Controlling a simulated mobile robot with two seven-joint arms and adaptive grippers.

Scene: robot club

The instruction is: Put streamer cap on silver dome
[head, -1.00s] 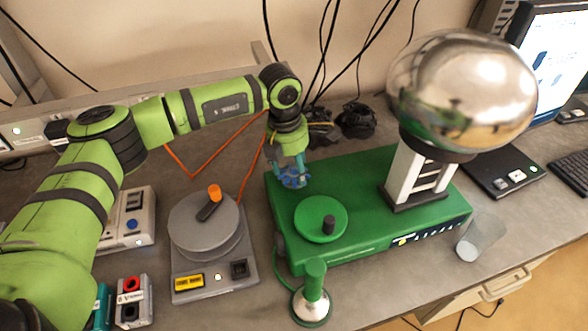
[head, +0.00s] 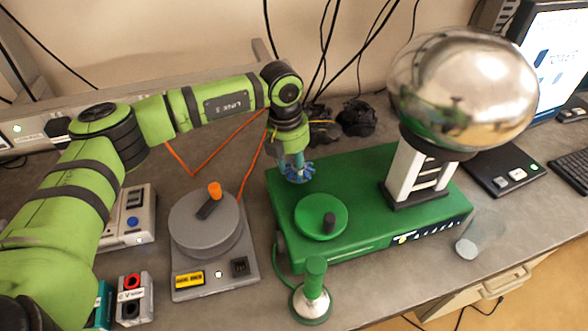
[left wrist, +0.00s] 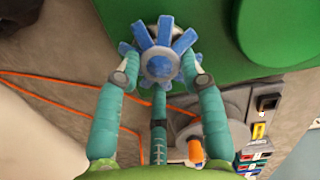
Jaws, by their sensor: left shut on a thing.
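The silver dome (head: 462,85) is a large mirrored ball at the upper right of the head view. It stands on a white and black column (head: 412,178) on the green base unit (head: 360,190). The streamer cap (head: 300,173) is a small blue piece with strips spreading from its middle. It also shows in the left wrist view (left wrist: 160,62), between the teal fingers. My left gripper (head: 296,162) points down and is shut on the cap, over the left back part of the green base, well left of and lower than the dome. My right gripper is not in view.
A green disc with a black knob (head: 321,219) sits on the base. A grey turntable device (head: 205,225) stands left, and a green-handled stand (head: 314,290) in front. A clear cup (head: 480,238) is at the right front. Black cables hang behind.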

